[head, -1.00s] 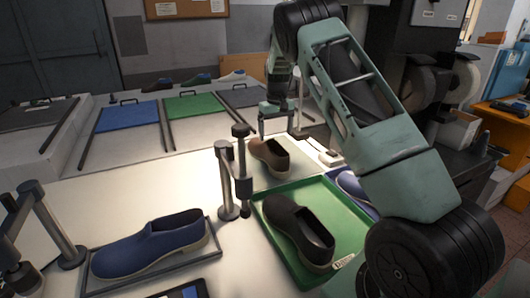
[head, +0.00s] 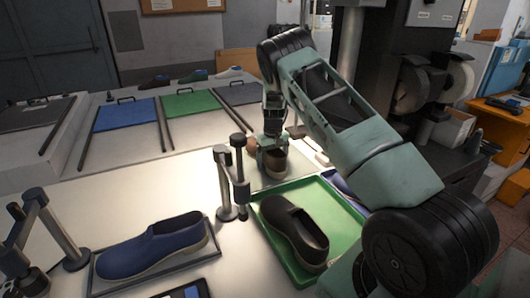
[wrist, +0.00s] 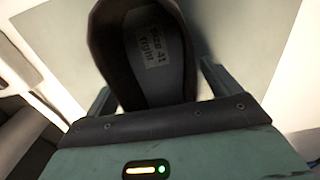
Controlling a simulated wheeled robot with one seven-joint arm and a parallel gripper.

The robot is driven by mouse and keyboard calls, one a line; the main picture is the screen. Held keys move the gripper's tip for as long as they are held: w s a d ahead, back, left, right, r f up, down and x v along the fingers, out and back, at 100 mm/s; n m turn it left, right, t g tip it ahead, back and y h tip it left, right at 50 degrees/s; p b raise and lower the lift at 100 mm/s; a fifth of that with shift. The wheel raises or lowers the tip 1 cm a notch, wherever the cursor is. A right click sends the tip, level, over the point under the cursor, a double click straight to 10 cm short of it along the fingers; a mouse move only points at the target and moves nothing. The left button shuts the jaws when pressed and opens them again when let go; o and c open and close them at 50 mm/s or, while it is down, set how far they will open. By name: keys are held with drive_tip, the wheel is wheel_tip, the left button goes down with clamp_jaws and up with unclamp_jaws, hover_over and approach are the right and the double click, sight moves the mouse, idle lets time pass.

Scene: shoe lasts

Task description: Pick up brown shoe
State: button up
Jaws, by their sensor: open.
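The brown shoe (head: 277,166) stands on a pale grey mat behind the green tray, mostly covered by my gripper (head: 272,150) in the head view. In the wrist view the shoe (wrist: 100,50) shows its open collar and a grey insole with a label reading size 41 right. My gripper (wrist: 155,85) is open there, with one finger on each side of the shoe's opening. I cannot tell whether the fingers touch the shoe.
A black-brown shoe (head: 290,232) lies in a green tray (head: 338,212) in front. A blue shoe (head: 155,246) lies on a grey tray at the left. A dark post fixture (head: 228,180) stands just left of the brown shoe. Several small shoes sit on the back ledge.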

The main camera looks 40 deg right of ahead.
drive_tip(key=c, duration=1.3)
drive_tip(key=shift+r, duration=0.1)
